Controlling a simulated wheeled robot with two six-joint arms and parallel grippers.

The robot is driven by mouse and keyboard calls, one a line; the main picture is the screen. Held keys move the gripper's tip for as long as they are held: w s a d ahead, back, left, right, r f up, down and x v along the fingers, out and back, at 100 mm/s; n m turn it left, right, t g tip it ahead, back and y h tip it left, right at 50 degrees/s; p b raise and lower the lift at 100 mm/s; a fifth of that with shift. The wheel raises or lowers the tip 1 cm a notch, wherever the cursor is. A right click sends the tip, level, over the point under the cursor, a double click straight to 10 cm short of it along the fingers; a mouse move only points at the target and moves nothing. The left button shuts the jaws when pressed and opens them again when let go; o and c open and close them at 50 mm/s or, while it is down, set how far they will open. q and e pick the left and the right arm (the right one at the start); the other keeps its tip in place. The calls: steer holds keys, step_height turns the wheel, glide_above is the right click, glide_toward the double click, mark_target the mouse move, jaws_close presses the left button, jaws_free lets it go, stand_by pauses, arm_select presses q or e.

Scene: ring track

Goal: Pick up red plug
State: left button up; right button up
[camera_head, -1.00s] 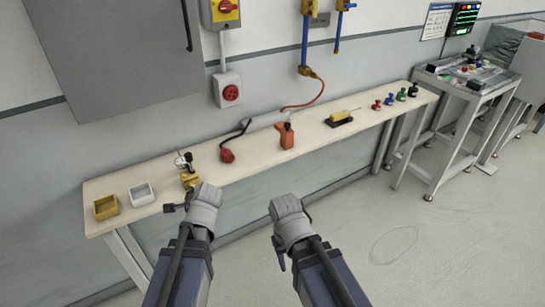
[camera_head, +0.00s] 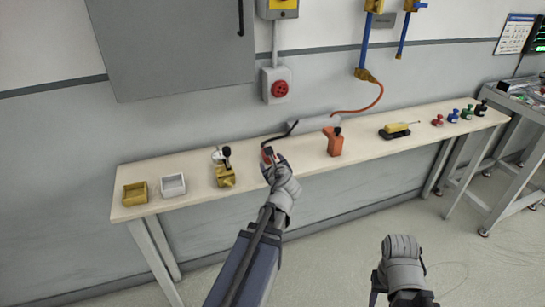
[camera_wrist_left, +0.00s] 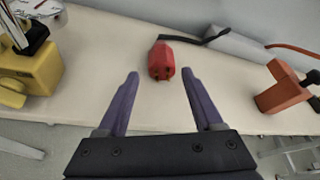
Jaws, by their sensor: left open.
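The red plug (camera_wrist_left: 161,60) lies on the bench with its pins toward me and a black cable behind it. In the head view my left gripper (camera_head: 270,158) mostly hides it. In the left wrist view my left gripper (camera_wrist_left: 160,92) is open, its two purple fingers pointing at the plug. The plug lies ahead, between the lines of the fingers, and nothing is held. My right gripper (camera_head: 378,288) hangs low in front of the bench; its jaws cannot be made out.
A yellow clamp-like object (camera_head: 225,177) stands left of the plug and an orange block (camera_head: 333,141) right of it. A white tray (camera_head: 173,185) and a yellow tray (camera_head: 135,193) sit at the bench's left end. A red wall socket (camera_head: 279,88) is above.

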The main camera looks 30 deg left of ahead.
arm_select(q)
steer(key=shift+b+x, duration=0.9)
steer(key=shift+x, duration=2.65)
steer(key=shift+r, duration=0.25)
jaws_close()
